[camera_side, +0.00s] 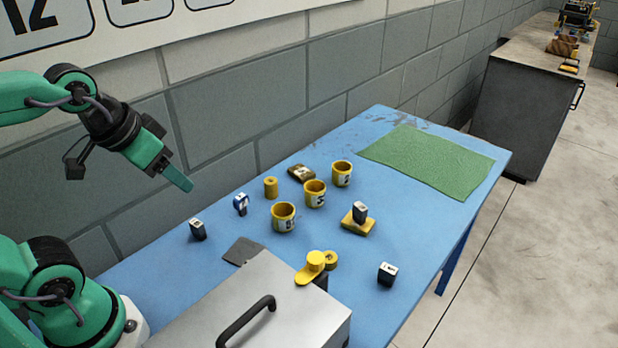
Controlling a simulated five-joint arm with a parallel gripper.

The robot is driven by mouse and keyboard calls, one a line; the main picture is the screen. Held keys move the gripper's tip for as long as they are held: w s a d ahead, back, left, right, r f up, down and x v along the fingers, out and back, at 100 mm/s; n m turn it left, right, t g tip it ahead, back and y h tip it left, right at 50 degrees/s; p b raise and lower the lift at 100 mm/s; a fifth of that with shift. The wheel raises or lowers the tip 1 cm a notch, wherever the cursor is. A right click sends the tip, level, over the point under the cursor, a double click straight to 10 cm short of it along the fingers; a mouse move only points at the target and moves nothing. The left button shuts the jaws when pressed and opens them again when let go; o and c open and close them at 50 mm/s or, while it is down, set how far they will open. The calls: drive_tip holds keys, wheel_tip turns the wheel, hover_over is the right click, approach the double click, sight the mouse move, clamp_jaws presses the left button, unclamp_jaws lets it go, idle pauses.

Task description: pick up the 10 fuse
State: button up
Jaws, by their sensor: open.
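Several small dark blocks with pale tops look like fuses, but their numbers are too small to read, so I cannot tell which is the 10 fuse. One block (197,230) stands on the left of the blue table. A blue-sided block (240,204) stands a little behind it. Another dark block (360,212) is on a yellow pad (357,226). A further block (387,274) stands at the front right. My gripper (176,176) is open and empty, raised above the table's left side, apart from all of them. One finger mostly hides the other.
Three yellow cups with number labels (283,216) (315,193) (341,173) stand mid-table. A yellow cylinder (270,187) and a dark flat item (301,172) lie behind. A grey handled box (255,310) and yellow pieces (315,266) are in front. A green mat (428,160) lies bare at the far right.

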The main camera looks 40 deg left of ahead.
drive_tip(key=n+g, duration=0.1)
drive_tip(key=g, duration=0.5)
hover_over(196, 222)
wheel_tip(196, 222, down, 16)
drive_tip(key=shift+s+r, duration=0.15)
drive_tip(key=shift+f, duration=1.3)
drive_tip(key=shift+f, duration=0.1)
drive_tip(key=shift+f, duration=2.5)
